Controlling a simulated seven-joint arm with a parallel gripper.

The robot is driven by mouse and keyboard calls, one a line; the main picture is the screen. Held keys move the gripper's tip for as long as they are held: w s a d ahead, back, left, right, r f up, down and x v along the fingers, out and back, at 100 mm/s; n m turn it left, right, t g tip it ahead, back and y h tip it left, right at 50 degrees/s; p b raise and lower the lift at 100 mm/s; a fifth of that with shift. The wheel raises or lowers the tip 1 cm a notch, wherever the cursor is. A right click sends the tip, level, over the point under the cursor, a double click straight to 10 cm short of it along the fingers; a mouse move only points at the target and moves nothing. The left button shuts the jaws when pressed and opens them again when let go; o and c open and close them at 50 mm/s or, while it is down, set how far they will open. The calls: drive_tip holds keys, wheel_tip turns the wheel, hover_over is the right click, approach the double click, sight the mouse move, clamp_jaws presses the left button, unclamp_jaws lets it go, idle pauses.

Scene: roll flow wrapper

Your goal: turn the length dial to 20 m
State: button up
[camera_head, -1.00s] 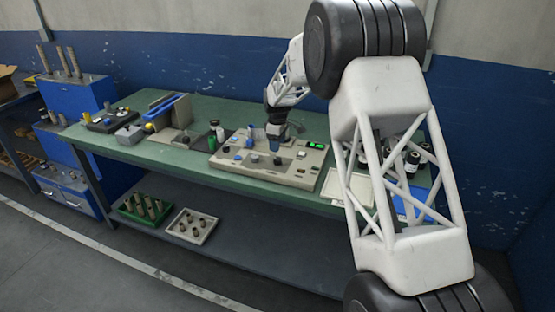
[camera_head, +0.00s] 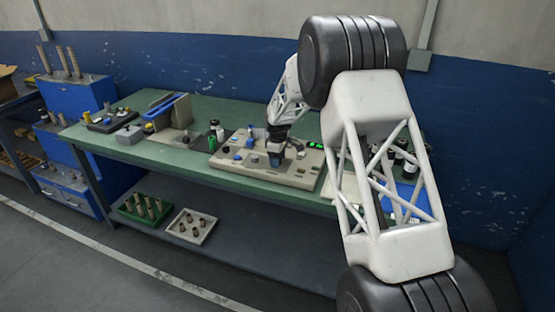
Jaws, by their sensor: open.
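The beige control panel (camera_head: 228,162) lies on the green workbench, with several knobs, blue buttons and a lit green display (camera_head: 315,146). My gripper (camera_head: 275,160) points down over the middle of the panel, low and close to its surface. Its jaws are open, though the fingertips are small in this view. A dark knob that stood under the gripper is now hidden by it. I cannot tell whether the fingers touch that knob, nor which control is the length dial. The display digits are too small to read.
The green bench (camera_head: 180,157) carries a grey holder with a blue strip (camera_head: 166,109), a dark tray (camera_head: 112,121) and a green bottle (camera_head: 212,140) left of the panel. My arm hides part of the bench's right end. A green rack (camera_head: 146,208) and a pale tray (camera_head: 192,226) sit on the lower shelf.

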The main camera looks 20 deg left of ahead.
drive_tip(key=c, duration=0.9)
drive_tip(key=shift+m, duration=0.3)
drive_tip(key=m, duration=0.3)
drive_tip(key=shift+m, duration=2.1)
drive_tip(key=o, duration=0.9)
